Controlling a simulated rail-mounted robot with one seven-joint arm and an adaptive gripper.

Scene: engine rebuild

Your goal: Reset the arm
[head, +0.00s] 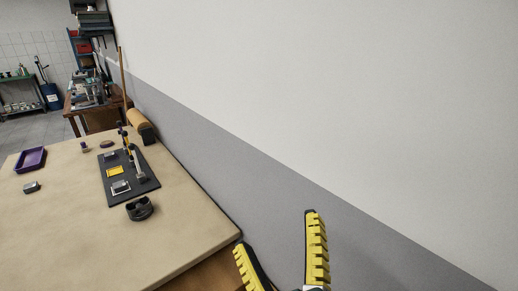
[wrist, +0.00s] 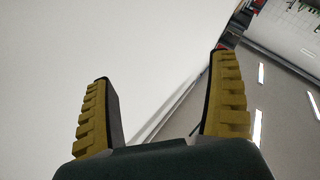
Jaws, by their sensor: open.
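My gripper (head: 276,230) shows at the bottom centre of the head view, with its two yellow-padded fingers spread apart and nothing between them. It is beyond the right front corner of the workbench, in front of the wall. The wrist view also shows my gripper (wrist: 160,85) open and empty, with white wall behind the left finger and a tilted view of the room behind the right one.
A tan workbench (head: 80,235) fills the lower left. On it are a dark mat (head: 140,188) with small parts, a purple tray (head: 31,158), a dark ring-shaped part (head: 140,208) and a tan roll (head: 138,119). A grey-and-white wall (head: 350,100) stands on the right.

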